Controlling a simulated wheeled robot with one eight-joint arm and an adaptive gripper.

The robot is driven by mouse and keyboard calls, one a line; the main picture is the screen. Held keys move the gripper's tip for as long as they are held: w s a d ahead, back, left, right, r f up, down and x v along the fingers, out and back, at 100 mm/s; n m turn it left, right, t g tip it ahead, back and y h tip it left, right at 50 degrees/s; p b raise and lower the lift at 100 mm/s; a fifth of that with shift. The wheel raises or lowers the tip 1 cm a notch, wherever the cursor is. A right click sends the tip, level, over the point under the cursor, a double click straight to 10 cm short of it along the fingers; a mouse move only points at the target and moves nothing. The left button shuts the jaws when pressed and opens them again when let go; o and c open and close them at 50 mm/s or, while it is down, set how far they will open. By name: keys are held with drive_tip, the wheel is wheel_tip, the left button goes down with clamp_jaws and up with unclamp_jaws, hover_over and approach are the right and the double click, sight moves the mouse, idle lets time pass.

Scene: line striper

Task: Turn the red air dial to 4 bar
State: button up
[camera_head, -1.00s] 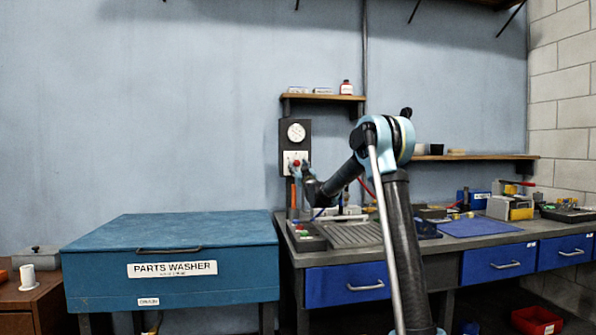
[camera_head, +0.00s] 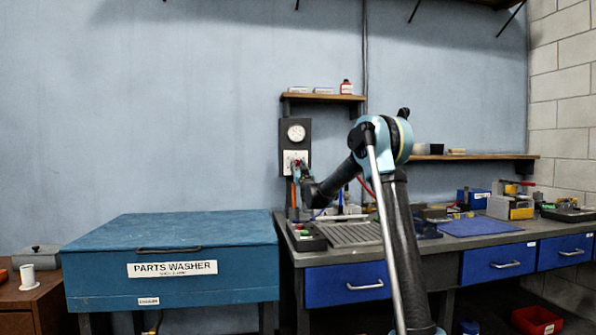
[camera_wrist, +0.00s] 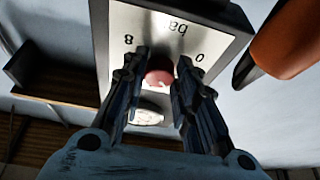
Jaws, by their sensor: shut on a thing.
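The red air dial (camera_wrist: 159,78) is a round red knob on a pale scale plate (camera_wrist: 160,35) in the wrist view. The plate shows upside down there, with an 8 on the left, a 0 on the right and unit letters between. My gripper (camera_wrist: 160,88) has a dark finger on each side of the knob and is shut on it. The fingers and glare hide the knob's pointer, so its reading cannot be told. In the head view my gripper (camera_head: 297,170) is at the lower part of the dark wall panel (camera_head: 309,136), largely covering the knob.
A round white gauge (camera_head: 296,132) sits above the plate; its needle is too small to read. An orange-handled thing (camera_wrist: 290,38) is close on the right in the wrist view. A shelf (camera_head: 322,97) is above the panel, the workbench (camera_head: 430,252) below.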

drive_tip(key=m+h, duration=0.1)
drive_tip(key=m, duration=0.1)
drive_tip(key=m+h, duration=0.1)
drive_tip(key=m, duration=0.1)
drive_tip(key=m+h, duration=0.1)
drive_tip(key=m, duration=0.1)
drive_tip(key=shift+s+a+t+h, duration=0.1)
drive_tip(key=shift+a+t+h, duration=0.15)
drive_tip(key=shift+t+h, duration=0.05)
drive_tip(key=shift+a+r+m+h, duration=0.1)
drive_tip(key=shift+m+h, duration=0.75)
drive_tip(key=shift+m, duration=1.05)
drive_tip(key=shift+r+m+h, duration=0.1)
drive_tip(key=shift+m+h, duration=0.75)
drive_tip(key=shift+m, duration=1.05)
drive_tip(key=o, duration=1.1)
drive_tip(key=shift+s+f, duration=0.1)
drive_tip(key=shift+s, duration=0.05)
drive_tip(key=v, duration=1.1)
drive_tip(key=shift+s, duration=0.4)
